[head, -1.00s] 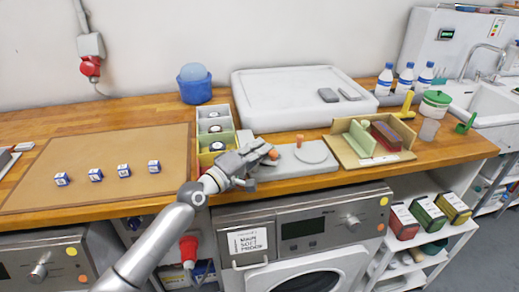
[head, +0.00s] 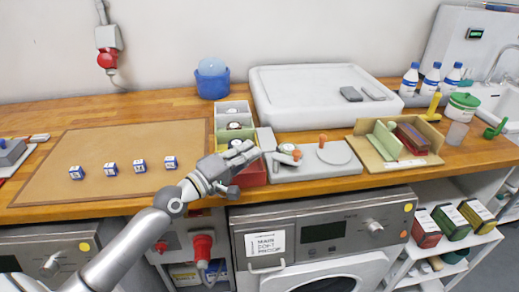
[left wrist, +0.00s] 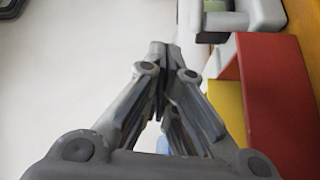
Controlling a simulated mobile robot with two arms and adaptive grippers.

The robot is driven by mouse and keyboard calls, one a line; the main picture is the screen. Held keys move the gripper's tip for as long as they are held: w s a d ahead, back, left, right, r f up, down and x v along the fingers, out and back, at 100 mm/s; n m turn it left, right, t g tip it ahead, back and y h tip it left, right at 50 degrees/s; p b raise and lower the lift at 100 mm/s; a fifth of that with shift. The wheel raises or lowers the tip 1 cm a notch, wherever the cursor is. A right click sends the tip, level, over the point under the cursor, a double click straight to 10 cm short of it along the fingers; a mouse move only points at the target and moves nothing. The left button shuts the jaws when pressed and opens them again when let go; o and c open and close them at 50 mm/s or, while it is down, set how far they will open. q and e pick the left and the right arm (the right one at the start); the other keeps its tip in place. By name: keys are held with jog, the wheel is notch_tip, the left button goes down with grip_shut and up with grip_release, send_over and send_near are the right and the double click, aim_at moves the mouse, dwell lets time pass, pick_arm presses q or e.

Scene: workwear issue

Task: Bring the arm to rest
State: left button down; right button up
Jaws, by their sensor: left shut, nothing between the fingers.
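My left gripper (head: 242,155) is shut and empty. In the head view it is in front of the multi-coloured compartment box (head: 252,174), hiding part of its yellow and red front sections. In the left wrist view the gripper's fingers (left wrist: 160,52) meet, with nothing between them. The box's red wall (left wrist: 275,100) and a strip of yellow show to their right, apart from the fingers. My left arm comes in from the lower left of the head view. My right gripper is not in view.
Several small blue-and-white boxes (head: 111,169) stand on the brown mat (head: 70,190). A grey block with a round plate (head: 335,153) lies right of the compartment box. A tan tray (head: 378,160) stands farther right. Machine fronts (head: 350,228) are below the counter edge.

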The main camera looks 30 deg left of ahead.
pick_arm(q)
jog(key=shift+s+d+r, duration=0.1)
jog(key=shift+s, duration=0.3)
jog(key=s+d+f+m+g+y, duration=0.1)
jog(key=s+d+f+m+g, duration=0.35)
jog(key=s+f, duration=0.35)
jog(key=s+d+f+m+g, duration=0.4)
jog(key=s+d+f+m, duration=0.15)
jog(key=f, duration=0.45)
jog(key=s+a+f+m+g+y, duration=0.1)
jog(key=s+f+m+g+y, duration=0.15)
jog(key=s, duration=0.55)
jog(key=s+a+f+m+g+y, duration=0.1)
jog(key=s+f+g+y, duration=0.25)
jog(key=s, duration=0.45)
notch_tip(320, 180, down, 28)
jog(key=s, duration=0.2)
jog(key=s+a+f+g, duration=0.2)
jog(key=s+a+f, duration=0.1)
jog(key=s+f, duration=1.2)
jog(key=shift+s, duration=0.85)
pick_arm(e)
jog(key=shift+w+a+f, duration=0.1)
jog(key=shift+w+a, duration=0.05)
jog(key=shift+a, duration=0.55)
